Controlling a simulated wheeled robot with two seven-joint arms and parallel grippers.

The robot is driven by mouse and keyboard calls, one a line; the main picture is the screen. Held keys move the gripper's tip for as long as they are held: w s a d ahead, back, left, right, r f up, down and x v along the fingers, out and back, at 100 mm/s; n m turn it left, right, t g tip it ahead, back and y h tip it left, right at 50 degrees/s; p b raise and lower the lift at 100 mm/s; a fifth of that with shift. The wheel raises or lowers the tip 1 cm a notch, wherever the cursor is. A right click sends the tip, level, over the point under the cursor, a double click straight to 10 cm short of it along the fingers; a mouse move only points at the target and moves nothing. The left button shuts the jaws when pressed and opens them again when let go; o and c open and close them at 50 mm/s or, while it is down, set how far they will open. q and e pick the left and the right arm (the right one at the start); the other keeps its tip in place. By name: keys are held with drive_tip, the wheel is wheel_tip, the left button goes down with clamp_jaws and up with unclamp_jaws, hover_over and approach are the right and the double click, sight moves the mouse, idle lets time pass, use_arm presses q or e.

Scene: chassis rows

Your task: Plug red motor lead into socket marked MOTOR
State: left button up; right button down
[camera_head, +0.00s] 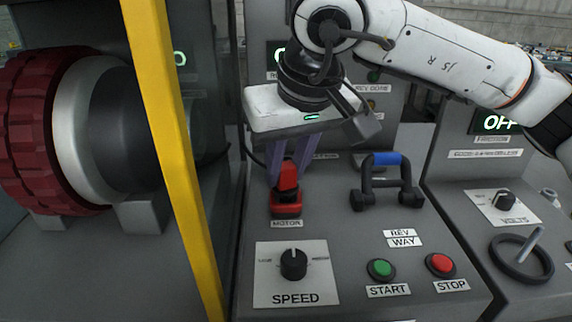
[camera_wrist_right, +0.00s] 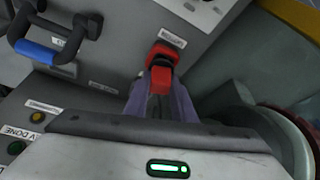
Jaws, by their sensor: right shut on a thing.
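The red motor lead's plug (camera_head: 288,178) is upright, held between the two purple fingers of my right gripper (camera_head: 290,166). Directly below it is the red-rimmed socket (camera_head: 286,209), with the label MOTOR (camera_head: 286,223) in front of it. In the right wrist view the red plug (camera_wrist_right: 161,56) lies between the fingertips and overlaps the red socket (camera_wrist_right: 172,38). I cannot tell whether the plug is fully seated or just above the socket. The lead's cable is mostly hidden. My left gripper is not in view.
A black handle with a blue grip (camera_head: 386,160) stands right of the socket. The SPEED knob (camera_head: 293,264), START button (camera_head: 381,268) and STOP button (camera_head: 440,263) are in front. A yellow post (camera_head: 170,140) and a red-rimmed wheel (camera_head: 35,130) are at left.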

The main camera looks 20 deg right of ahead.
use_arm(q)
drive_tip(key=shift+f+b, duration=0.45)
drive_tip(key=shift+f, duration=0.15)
use_arm(e)
drive_tip(key=shift+f, duration=0.7)
drive_tip(key=c, duration=1.4)
unclamp_jaws()
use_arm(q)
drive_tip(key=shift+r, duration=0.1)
use_arm(e)
drive_tip(key=v, duration=0.3)
drive_tip(key=shift+r+p, duration=0.15)
drive_tip(key=shift+p, duration=0.15)
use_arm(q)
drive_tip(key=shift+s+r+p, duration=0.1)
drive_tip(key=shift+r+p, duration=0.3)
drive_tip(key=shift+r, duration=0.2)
use_arm(e)
drive_tip(key=v, duration=0.7)
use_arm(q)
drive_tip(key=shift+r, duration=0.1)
